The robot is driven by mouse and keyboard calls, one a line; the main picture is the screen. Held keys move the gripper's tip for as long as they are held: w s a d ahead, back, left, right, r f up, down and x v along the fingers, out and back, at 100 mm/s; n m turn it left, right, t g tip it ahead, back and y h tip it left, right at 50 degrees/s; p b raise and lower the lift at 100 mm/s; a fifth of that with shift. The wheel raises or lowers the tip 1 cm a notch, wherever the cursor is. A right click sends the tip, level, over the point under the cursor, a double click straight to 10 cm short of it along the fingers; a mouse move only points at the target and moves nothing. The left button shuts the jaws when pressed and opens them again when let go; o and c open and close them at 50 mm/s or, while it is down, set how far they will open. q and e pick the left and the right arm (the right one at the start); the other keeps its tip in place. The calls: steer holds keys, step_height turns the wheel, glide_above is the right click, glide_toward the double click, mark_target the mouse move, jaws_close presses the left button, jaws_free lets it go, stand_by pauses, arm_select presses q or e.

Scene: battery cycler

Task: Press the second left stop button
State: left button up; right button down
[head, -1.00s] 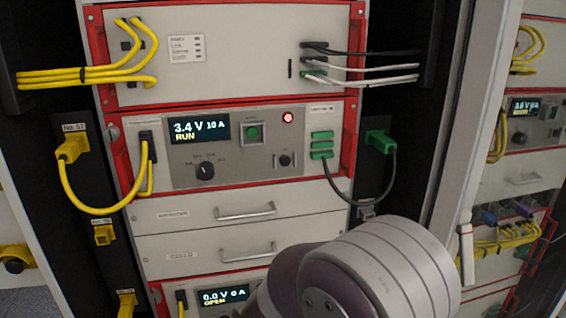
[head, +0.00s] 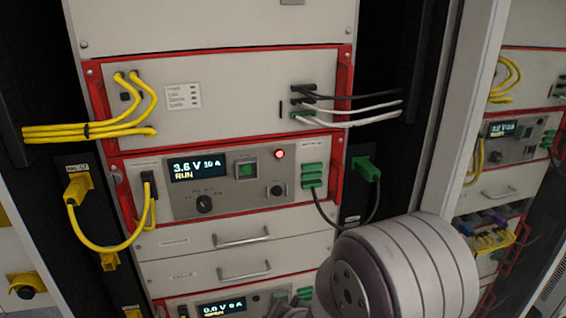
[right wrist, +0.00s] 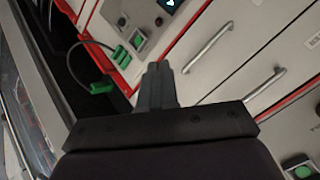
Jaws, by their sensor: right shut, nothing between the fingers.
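The middle cycler unit in the head view has a lit display (head: 198,168) reading 3.6 V, 10 A, RUN. Right of it are a square green button (head: 246,170) and a lit red round light (head: 279,154). A lower unit's display (head: 221,306) reads 0.0 V at the bottom edge. My right gripper (right wrist: 157,72) is shut and empty in the right wrist view, in front of the rack near the drawers. My left gripper is not in view.
Green plugs (head: 312,175) and a dark cable (head: 328,220) are right of the controls. Yellow cables (head: 90,131) run at left. Drawer handles (head: 240,238) stick out below the middle unit. A white rack post (head: 455,110) stands at right.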

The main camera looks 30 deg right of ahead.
mark_target(278, 192)
steer(key=s+d+r+m+t+h+p, duration=0.15)
steer(key=r+m+t+p, duration=0.3)
steer(key=r, duration=0.55)
steer(key=d+r+m+t+h+p, duration=0.25)
steer(key=r+m, duration=0.35)
steer(key=r, duration=0.3)
steer(key=shift+t+y, duration=0.4)
steer(key=shift+y, duration=0.2)
steer(key=p+x, duration=0.1)
steer(key=x, duration=1.2)
steer(key=shift+w+r, duration=0.1)
steer(key=shift+w+p, duration=0.25)
steer(key=shift+p, duration=0.1)
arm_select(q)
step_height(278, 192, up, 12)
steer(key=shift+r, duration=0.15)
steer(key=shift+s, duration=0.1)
